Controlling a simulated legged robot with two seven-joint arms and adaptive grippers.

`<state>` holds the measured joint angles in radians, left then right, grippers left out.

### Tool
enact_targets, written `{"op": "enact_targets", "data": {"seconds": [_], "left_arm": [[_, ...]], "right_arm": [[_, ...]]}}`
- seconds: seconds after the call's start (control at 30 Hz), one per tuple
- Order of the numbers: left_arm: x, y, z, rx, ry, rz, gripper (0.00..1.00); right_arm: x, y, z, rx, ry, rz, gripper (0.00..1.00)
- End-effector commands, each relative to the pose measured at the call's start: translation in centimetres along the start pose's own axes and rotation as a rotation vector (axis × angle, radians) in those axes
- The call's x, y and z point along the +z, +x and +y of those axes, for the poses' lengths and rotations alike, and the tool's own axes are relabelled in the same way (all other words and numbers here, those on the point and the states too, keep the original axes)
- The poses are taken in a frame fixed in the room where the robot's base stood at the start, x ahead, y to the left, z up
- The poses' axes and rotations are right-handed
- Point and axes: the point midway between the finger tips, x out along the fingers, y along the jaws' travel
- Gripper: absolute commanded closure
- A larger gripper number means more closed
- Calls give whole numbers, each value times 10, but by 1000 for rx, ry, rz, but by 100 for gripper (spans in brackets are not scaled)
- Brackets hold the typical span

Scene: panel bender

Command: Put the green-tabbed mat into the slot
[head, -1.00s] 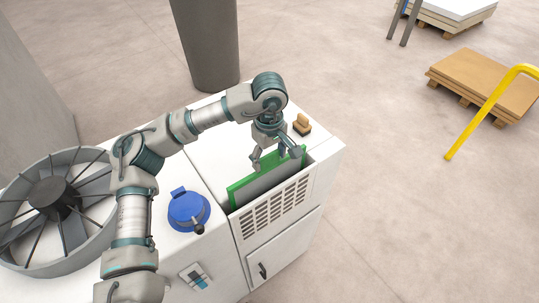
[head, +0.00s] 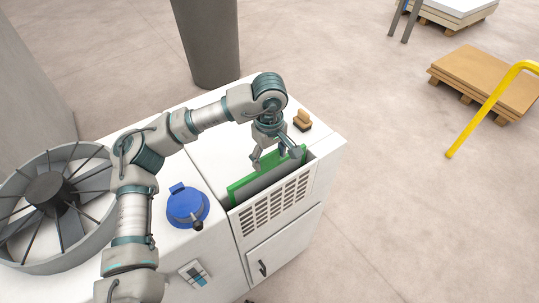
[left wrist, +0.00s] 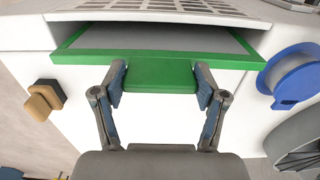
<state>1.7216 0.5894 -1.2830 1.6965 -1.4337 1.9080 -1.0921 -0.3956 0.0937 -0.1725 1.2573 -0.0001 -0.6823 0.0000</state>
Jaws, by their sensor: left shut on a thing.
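The green-tabbed mat (head: 267,177) has a green frame and a grey middle. It stands on edge in the slot (head: 313,159) in the top of the white cabinet, with its upper part showing above the opening. Its lower part is hidden in the slot. In the left wrist view the green tab (left wrist: 158,76) lies between the fingers of my left gripper (left wrist: 158,90). The gripper (head: 275,161) is shut on the tab and also shows in the head view, above the mat. My right gripper is not in view.
A vented grille (head: 274,205) lies in front of the slot. A blue lidded container (head: 187,206) and a large round fan (head: 50,200) stand to the left. A small brown wooden-looking object (head: 302,120) sits behind the slot. A grey column (head: 207,40) stands beyond the cabinet.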

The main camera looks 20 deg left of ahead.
Motion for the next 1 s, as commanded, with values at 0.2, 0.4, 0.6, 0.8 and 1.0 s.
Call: {"op": "enact_targets", "data": {"seconds": [0.2, 0.4, 0.6, 0.8, 1.0], "left_arm": [[0, 0, 0, 1, 0, 0, 18], [0, 0, 0, 0, 0, 0, 0], [0, 0, 0, 0, 0, 0, 0], [0, -21, 1, 3, -1, 1, 0], [0, -66, 1, 4, 0, 1, 0]], "right_arm": [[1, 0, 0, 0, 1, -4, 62], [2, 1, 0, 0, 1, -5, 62], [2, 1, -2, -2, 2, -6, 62], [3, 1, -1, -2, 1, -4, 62], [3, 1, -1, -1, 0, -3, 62]]}}
